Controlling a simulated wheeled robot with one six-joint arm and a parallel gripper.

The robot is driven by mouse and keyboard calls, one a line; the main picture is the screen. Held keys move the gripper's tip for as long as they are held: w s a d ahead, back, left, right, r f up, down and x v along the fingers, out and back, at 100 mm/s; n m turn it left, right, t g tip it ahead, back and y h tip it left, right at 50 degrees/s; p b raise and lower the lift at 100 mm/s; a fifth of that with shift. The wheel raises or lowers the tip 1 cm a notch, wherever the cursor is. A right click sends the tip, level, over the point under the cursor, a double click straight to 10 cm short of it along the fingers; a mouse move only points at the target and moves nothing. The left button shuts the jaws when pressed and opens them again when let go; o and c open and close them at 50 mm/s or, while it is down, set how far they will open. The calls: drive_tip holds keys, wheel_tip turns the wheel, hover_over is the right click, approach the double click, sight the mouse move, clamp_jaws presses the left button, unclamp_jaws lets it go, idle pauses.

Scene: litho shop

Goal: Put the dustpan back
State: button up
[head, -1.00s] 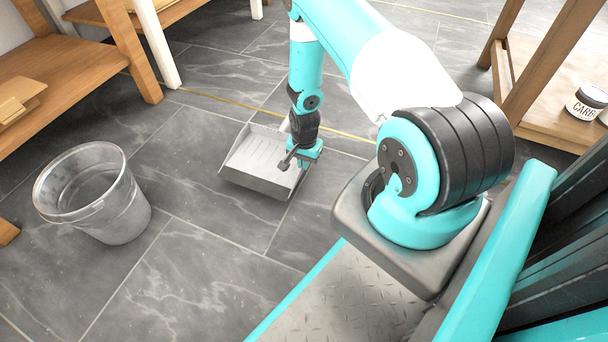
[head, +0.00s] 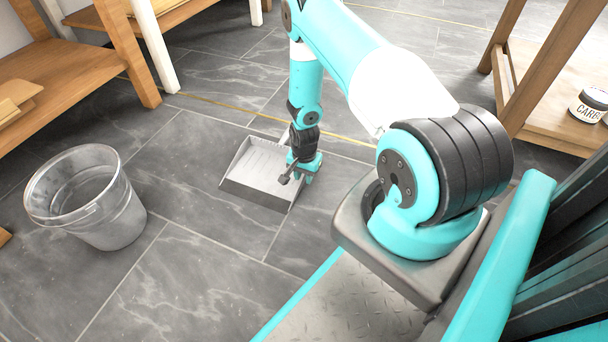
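The grey metal dustpan (head: 256,173) is on or just above the dark tiled floor, in the middle of the head view. Its open pan faces up and its wide side is to the left of my gripper. My gripper (head: 300,178) points down at the dustpan's right side, over where a dark handle end (head: 285,179) shows. The fingers are small and partly hidden, so I cannot tell whether they are closed on the handle. I also cannot tell whether the pan touches the floor.
A metal bucket (head: 92,200) stands on the floor at the left. A wooden bench (head: 75,62) is at the upper left, and a wooden shelf (head: 545,105) with a labelled jar (head: 589,106) at the upper right. Floor between bucket and dustpan is clear.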

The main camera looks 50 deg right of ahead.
drive_tip(key=shift+r, duration=0.1)
wheel_tip(320, 180, up, 12)
drive_tip(key=p, duration=0.8)
drive_tip(key=w+a+r+n+y, duration=0.1)
drive_tip(key=a+r+n, duration=0.2)
drive_tip(key=a+r, duration=0.4)
drive_tip(key=w+a+r+n+t, duration=0.1)
drive_tip(key=w+a+r+n, duration=0.2)
drive_tip(key=r, duration=0.7)
drive_tip(key=a+r+n+y, duration=0.1)
drive_tip(key=a+r+n, duration=0.1)
drive_tip(key=a+r, duration=0.55)
drive_tip(key=s+a+r+n+y, duration=0.2)
drive_tip(key=s+a+r+n, duration=0.6)
drive_tip(key=r, duration=0.5)
drive_tip(key=s+a+r+n, duration=0.2)
drive_tip(key=s+r, duration=0.1)
drive_tip(key=s, duration=0.4)
drive_tip(key=s+a+r+n+g, duration=0.1)
drive_tip(key=s+a+r+n, duration=0.2)
drive_tip(key=s, duration=0.3)
drive_tip(key=shift+s, duration=0.35)
drive_tip(key=shift+a+p, duration=0.1)
drive_tip(key=shift+p, duration=0.2)
wheel_tip(320, 180, up, 50)
drive_tip(key=p, duration=5)
drive_tip(key=shift+r, duration=0.15)
